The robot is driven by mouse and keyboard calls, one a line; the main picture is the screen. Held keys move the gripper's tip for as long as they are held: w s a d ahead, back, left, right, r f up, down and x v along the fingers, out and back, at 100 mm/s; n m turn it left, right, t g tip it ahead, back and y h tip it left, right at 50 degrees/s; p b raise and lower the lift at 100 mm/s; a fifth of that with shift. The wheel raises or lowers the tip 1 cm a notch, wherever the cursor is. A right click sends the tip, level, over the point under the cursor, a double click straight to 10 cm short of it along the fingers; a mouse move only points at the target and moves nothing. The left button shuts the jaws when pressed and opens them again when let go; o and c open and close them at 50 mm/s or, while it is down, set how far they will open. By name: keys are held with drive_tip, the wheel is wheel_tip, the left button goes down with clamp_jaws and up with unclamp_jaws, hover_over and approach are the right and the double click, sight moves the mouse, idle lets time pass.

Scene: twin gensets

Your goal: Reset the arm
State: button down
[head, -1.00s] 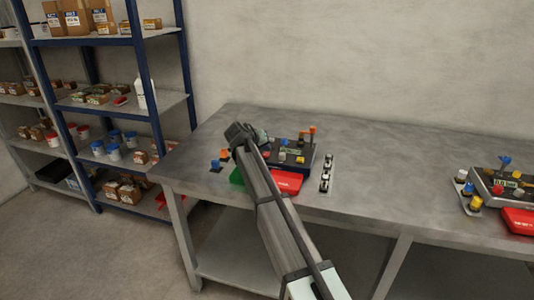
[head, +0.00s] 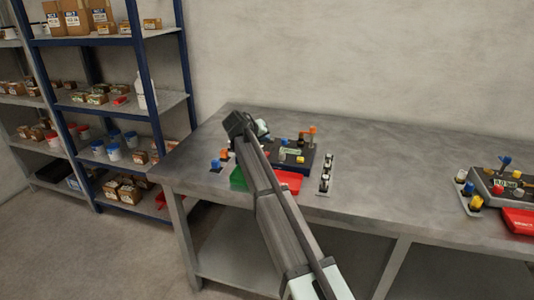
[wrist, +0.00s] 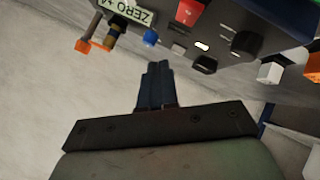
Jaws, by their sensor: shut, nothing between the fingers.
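My gripper (wrist: 154,85) shows in the wrist view with its two dark fingers together and nothing between them. In the head view my arm reaches over the table, and its wrist end is above the left part of the table; the fingers are hidden there. The left genset panel (head: 298,160), a dark box with coloured knobs, stands just right of my wrist. It also shows upside down at the top of the wrist view (wrist: 225,30), beyond the fingertips, with a label reading ZERO. My fingers look apart from it.
The grey table (head: 400,165) has clear room between the left panel and a second panel (head: 500,188) at right. A strip of small parts (head: 326,174), a red tray (head: 290,181) and a green tray (head: 237,179) lie near the left panel. Shelves (head: 150,100) stand at left.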

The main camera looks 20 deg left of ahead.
drive_tip(key=shift+s+r, duration=0.1)
drive_tip(key=shift+r, duration=0.6)
